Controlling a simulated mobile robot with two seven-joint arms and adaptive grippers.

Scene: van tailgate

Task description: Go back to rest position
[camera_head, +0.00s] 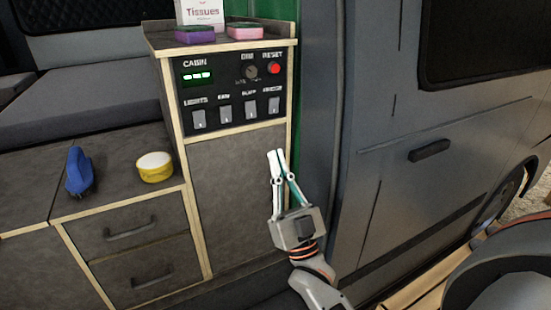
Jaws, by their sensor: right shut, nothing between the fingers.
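My right gripper (276,154) points up in front of the lower cabinet panel (235,180), below the switch panel. Its two fingers meet at the tips, and nothing shows between them. It looks apart from the switches. My left gripper is not in this view. The control panel (215,88) carries a green cabin display (197,76), a dark knob (250,72), a red reset button (274,68) and a row of several light rocker switches (225,113).
A tissue box (201,13), a purple sponge (195,36) and a pink sponge (245,31) sit on the cabinet top. A blue object (78,171) and a yellow round tub (154,167) stand on the lower counter. The van door (410,190) is close on the right.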

